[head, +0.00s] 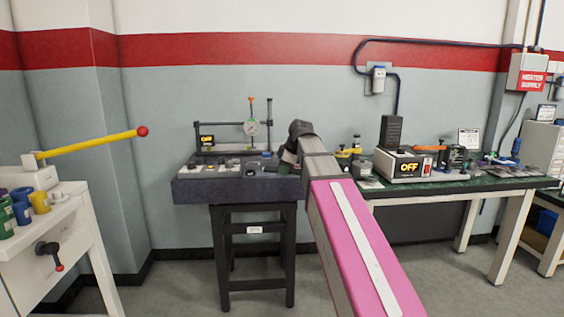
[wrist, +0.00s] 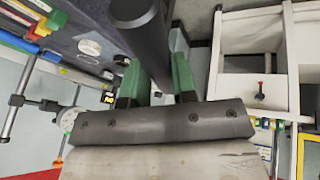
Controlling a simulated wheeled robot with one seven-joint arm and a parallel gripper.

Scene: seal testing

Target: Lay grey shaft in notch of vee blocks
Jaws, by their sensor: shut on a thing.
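My gripper (wrist: 157,76) has two green fingers, shut on a dark grey shaft (wrist: 145,28). In the head view my gripper (head: 289,157) is at the right end of the dark granite plate (head: 232,190), partly hidden by my arm; the shaft cannot be made out there. Small grey blocks (head: 252,168) sit on the plate just left of my gripper. I cannot tell for sure which are the vee blocks.
A dial gauge (head: 251,127) on a stand and an OFF display (head: 207,140) stand at the back of the plate. A green-topped bench (head: 450,183) with instruments is on the right. A white cabinet (head: 72,215) with a yellow lever (head: 90,144) is on the left.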

